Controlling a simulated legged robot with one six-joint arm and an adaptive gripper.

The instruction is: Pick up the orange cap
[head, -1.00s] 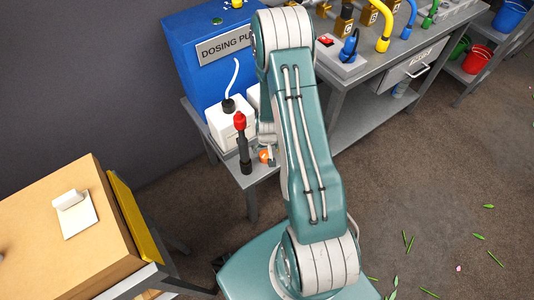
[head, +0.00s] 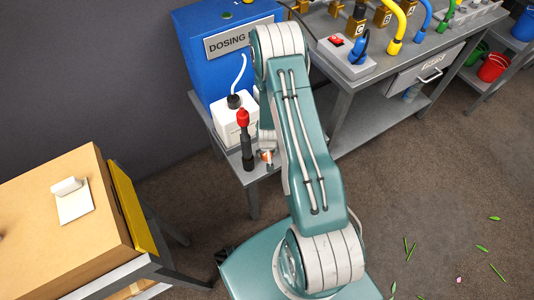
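The orange cap (head: 264,156) is on the small grey side table (head: 254,176), just right of a black stick-like tool with a red top (head: 246,140). Only a small part of the cap shows. My gripper (head: 268,155) is at the cap, its end overlapping it in this view. The upper part of my gripper and wrist is mostly hidden behind my arm. The fingers are too small and covered to tell whether they are open or closed, or whether they touch the cap.
A white canister (head: 236,118) with a tube stands behind the tool, in front of the blue dosing pump box (head: 205,70). A grey workbench (head: 400,75) with taps is at the right. A cardboard box (head: 60,220) is at the left. Leaves lie on the open floor.

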